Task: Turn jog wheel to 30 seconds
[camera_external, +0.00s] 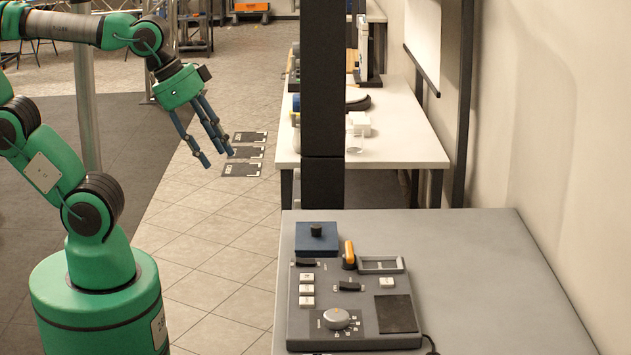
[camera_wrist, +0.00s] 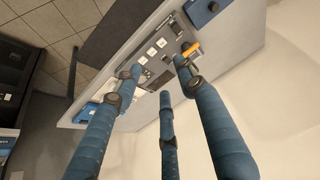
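A round pale dial (camera_external: 337,318), which looks like the jog wheel, sits near the front of a grey control panel (camera_external: 310,325). Dark scale marks run around its right and lower side, too small to read. My gripper (camera_external: 217,157) has three blue fingers, spread apart and empty. It hangs in the air to the left of the panel and well above it, touching nothing. In the wrist view the fingers of my gripper (camera_wrist: 160,75) reach across the view of the panel (camera_wrist: 163,58). I cannot make out the dial there; a finger may hide it.
An orange lever (camera_external: 349,254), white buttons (camera_external: 307,289), dark switches and a dark pad (camera_external: 395,314) share the panel. A blue box with a black knob (camera_external: 316,238) stands behind it. A dark post (camera_external: 322,110) rises beyond the grey table (camera_external: 480,270). The table's right side is clear.

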